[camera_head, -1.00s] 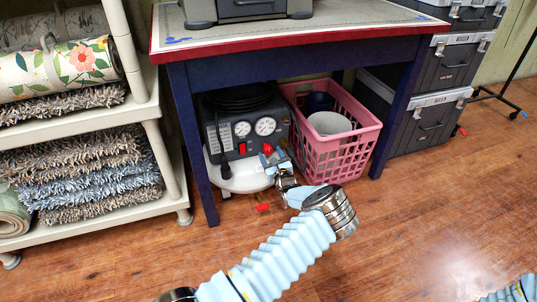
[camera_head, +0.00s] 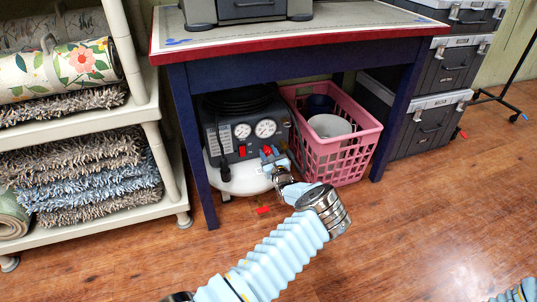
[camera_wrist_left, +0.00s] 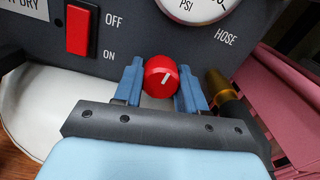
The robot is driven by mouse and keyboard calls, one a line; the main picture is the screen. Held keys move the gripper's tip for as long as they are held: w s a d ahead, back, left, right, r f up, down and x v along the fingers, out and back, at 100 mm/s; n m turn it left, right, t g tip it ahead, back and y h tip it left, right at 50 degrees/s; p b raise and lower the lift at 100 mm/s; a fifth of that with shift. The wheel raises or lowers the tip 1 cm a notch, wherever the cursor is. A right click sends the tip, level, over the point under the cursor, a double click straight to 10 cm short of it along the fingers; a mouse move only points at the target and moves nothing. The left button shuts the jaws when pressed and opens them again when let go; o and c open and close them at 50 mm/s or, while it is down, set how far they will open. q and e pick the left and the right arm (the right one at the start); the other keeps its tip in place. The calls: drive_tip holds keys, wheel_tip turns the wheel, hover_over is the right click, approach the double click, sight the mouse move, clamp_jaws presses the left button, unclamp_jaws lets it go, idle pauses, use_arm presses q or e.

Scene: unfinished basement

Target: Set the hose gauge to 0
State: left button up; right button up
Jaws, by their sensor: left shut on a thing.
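The air compressor (camera_head: 213,141) stands under the table, with two round white gauges on its dark panel. The right gauge (camera_head: 265,128) is the one by the HOSE label in the left wrist view, where only its lower edge (camera_wrist_left: 190,8) shows; I cannot read its needle. A red knob (camera_wrist_left: 161,75) with a white pointer line sits below it, the line tilted slightly right of straight up. My left gripper (camera_head: 268,155) is at the panel, its two blue fingers closed on either side of the knob. My right gripper is out of view.
A red ON/OFF switch (camera_wrist_left: 80,31) is left of the knob, and a brass fitting (camera_wrist_left: 222,88) is close on the right. A pink basket (camera_head: 331,155) stands right of the compressor. Table legs (camera_head: 192,150) flank the space; a rug shelf (camera_head: 150,110) is left.

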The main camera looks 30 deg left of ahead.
use_arm(q)
drive_tip(key=shift+r+n+p, duration=0.1)
drive_tip(key=shift+n+p, duration=0.2)
drive_tip(key=shift+p, duration=0.1)
drive_tip(key=shift+n, duration=0.3)
drive_tip(key=o, duration=1)
drive_tip(key=shift+o, duration=0.2)
drive_tip(key=p+v, duration=0.3)
drive_tip(key=v, duration=1.1)
